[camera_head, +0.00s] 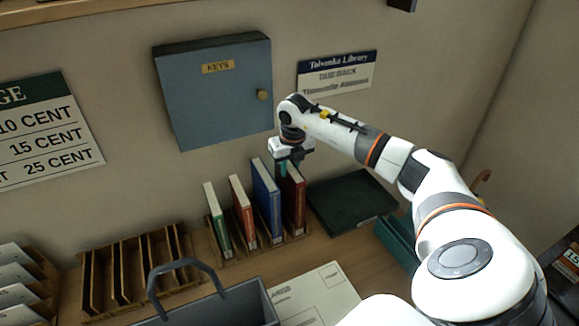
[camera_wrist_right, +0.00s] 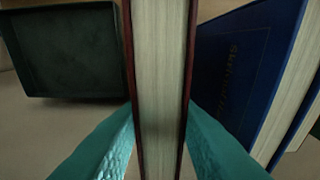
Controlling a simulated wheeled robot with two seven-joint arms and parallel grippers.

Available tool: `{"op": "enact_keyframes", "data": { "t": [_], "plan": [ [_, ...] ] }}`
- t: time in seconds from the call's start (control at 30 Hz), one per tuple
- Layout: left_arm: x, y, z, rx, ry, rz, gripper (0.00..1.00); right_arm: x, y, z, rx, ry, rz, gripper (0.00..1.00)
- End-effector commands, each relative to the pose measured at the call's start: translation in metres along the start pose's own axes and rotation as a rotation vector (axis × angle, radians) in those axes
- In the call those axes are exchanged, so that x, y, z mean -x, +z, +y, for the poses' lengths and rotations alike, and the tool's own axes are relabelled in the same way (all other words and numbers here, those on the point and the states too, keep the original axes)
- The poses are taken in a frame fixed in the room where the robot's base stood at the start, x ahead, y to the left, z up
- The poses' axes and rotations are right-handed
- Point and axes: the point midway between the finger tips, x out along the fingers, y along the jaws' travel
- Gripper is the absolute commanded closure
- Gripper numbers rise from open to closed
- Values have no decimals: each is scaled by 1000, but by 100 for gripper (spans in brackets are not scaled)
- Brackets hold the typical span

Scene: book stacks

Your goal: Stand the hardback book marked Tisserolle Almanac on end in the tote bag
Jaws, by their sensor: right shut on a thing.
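My right gripper (camera_head: 287,166) points down at the top of a dark red hardback (camera_head: 294,200) at the right end of a wooden book rack (camera_head: 228,262). In the wrist view its teal fingers (camera_wrist_right: 160,130) are shut on the dark red book (camera_wrist_right: 187,70), one on each cover, with cream pages between. The book is upright and seems still in the rack. No title is readable on it, so I cannot tell if it is the Tisserolle Almanac. The dark grey tote bag (camera_head: 225,308) with an arched handle is at the bottom, partly cut off. My left gripper is out of view.
A blue book (camera_head: 266,203) stands close left of the held one, with red (camera_head: 241,210) and green (camera_head: 217,222) books beyond. A dark tray (camera_head: 352,203) lies to the right. An empty wooden slotted rack (camera_head: 130,272) and a paper (camera_head: 318,297) are near the tote.

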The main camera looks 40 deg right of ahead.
Motion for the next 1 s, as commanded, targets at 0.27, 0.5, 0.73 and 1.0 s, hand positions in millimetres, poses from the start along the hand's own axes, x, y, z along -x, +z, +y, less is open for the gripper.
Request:
{"op": "enact_keyframes", "data": {
  "t": [0.27, 0.5, 0.73, 1.0],
  "plan": [
    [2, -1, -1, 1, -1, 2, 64, 4, -1, 0, -1, -1, 4, 100],
    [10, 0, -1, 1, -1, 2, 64, 16, -4, 0, -1, -1, 5, 100],
    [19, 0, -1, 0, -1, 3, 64, 29, -5, 0, -1, -1, 5, 100],
    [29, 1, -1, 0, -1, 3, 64, 44, -7, 0, -1, -1, 4, 100]
  ]
}}
